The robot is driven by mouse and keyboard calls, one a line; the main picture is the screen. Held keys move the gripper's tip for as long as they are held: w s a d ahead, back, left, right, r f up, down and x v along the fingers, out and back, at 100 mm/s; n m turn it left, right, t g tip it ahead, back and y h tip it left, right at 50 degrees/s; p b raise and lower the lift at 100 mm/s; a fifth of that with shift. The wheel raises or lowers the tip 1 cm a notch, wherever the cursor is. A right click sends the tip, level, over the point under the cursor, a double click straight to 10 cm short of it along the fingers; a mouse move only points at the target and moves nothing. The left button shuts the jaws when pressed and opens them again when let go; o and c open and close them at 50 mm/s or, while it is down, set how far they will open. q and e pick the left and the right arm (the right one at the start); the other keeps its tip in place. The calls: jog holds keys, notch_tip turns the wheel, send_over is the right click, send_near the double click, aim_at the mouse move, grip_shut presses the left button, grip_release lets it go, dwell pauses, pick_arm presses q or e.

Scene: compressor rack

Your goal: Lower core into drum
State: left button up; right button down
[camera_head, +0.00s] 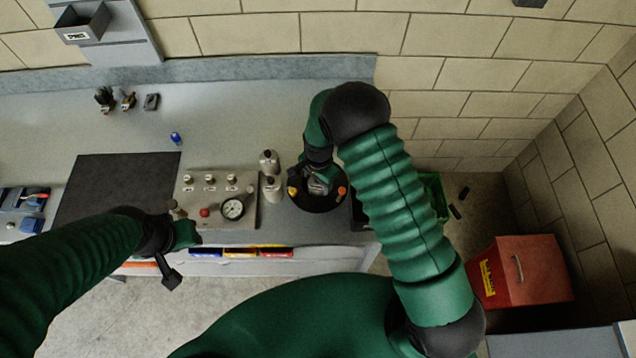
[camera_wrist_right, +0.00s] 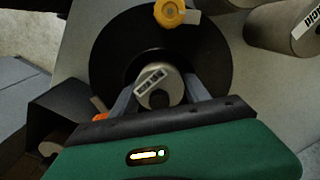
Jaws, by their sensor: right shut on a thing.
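The core (camera_wrist_right: 152,80) is a light grey cylinder with a small white label on its end. In the wrist view my right gripper (camera_wrist_right: 157,93) is shut on it, one grey finger on each side. The core appears within the dark centre of the black round drum (camera_wrist_right: 213,55); how deep it sits I cannot tell. In the head view the drum (camera_head: 318,205) stands at the bench's right end, with my right gripper (camera_head: 318,182) over it, partly hiding core and drum. My left gripper (camera_head: 180,250) is by the bench's front edge, away from the drum; its jaws are unclear.
Two grey bottles (camera_head: 272,187) stand close left of the drum. A panel with a gauge (camera_head: 232,208) and knobs is further left, then a dark mat (camera_head: 110,185). A red bin (camera_head: 525,270) stands at right. An orange-yellow knob (camera_wrist_right: 176,13) is on the drum's rim.

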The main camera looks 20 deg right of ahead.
jog(key=shift+w+r, duration=0.1)
jog(key=shift+r, duration=0.1)
jog(key=shift+f, duration=0.35)
jog(key=shift+r, duration=0.35)
